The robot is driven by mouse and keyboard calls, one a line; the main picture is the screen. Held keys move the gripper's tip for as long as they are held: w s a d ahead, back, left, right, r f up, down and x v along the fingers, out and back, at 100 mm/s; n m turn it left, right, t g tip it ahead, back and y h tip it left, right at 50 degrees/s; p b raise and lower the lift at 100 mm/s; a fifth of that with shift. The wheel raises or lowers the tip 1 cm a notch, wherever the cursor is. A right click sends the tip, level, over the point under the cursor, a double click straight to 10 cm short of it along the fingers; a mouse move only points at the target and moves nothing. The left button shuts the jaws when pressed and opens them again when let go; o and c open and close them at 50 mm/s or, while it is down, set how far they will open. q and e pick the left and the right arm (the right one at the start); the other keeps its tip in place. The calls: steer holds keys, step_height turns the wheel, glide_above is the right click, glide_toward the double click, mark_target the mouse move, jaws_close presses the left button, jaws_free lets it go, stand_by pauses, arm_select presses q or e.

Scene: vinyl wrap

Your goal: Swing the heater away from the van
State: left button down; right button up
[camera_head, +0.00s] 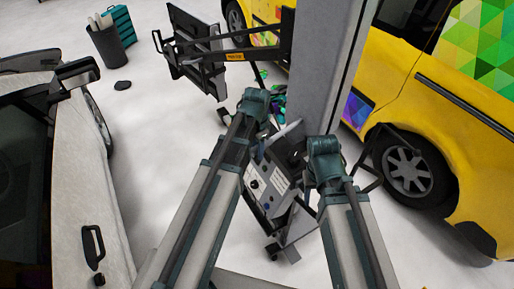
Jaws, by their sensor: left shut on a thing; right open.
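The heater has a dark flat panel head (198,52) on a black boom with a yellow label, a tall grey column (328,65) and a control box (268,186) with knobs low on a wheeled base. The head hangs at upper left, left of the yellow van (445,110), apart from its side. My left gripper (266,116) is shut on part of the heater just left of the column; its fingertips are mostly hidden. My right gripper (318,156) is open in front of the column, right of the control box, its fingers largely hidden behind the wrist.
A white car (60,190) with a side mirror stands at left. A dark bin with rolls (108,48) and a teal drawer unit (122,24) stand at upper left. Pale floor (155,125) is clear between car and heater. The van's wheel (405,170) is close right of the heater.

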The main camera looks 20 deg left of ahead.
arm_select(q)
steer(key=shift+s+d, duration=0.3)
steer(key=shift+s, duration=0.4)
stand_by(0.4)
steer(key=shift+s+d, duration=0.1)
steer(key=shift+d, duration=0.15)
stand_by(0.5)
steer(key=c, duration=0.8)
jaws_free()
steer(key=o, duration=0.5)
steer(key=shift+a, duration=0.35)
steer(key=shift+d, duration=0.15)
steer(key=shift+r, duration=0.15)
